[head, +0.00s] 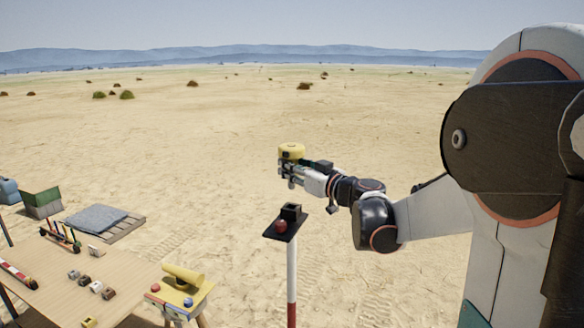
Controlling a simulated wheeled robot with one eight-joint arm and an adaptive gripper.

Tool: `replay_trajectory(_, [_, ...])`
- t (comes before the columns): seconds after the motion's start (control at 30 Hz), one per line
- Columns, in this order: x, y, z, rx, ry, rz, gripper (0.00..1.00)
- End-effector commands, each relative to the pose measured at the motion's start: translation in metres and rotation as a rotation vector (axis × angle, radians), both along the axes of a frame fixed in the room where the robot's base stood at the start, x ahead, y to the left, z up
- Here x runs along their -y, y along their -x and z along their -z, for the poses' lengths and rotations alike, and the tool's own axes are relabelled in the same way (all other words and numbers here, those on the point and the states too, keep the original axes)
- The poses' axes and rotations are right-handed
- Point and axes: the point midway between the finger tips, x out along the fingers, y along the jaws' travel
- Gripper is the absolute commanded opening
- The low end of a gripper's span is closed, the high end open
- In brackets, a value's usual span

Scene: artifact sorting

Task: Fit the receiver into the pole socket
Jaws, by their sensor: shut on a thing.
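The yellow receiver (292,150) is a short round piece, held up in the air in the head view. My gripper (286,171) is shut on its lower part, and the fingers partly hide it. The pole (291,268) is red and white and stands upright. A dark plate (270,236) is on its top, bearing a small black square socket (291,211) and a red ball (281,227). The receiver shows above the socket in the picture, clearly apart from it. I cannot tell how far apart they are in depth.
A wooden table (45,290) at lower left holds several small blocks and a striped rod (18,275). A small stand (187,292) bears a yellow cylinder (183,276). A pallet (105,223) and a green-topped crate (42,203) lie behind. Open sand surrounds the pole.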

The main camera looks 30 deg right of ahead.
Motion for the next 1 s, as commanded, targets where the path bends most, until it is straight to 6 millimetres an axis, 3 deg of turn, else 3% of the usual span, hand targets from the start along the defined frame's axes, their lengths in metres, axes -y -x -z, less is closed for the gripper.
replay_trajectory(0.43, [0.000,0.000,0.041,0.000,0.000,0.000,0.00])
replay_trajectory(1.0, [0.000,0.000,0.044,0.000,0.000,0.000,0.00])
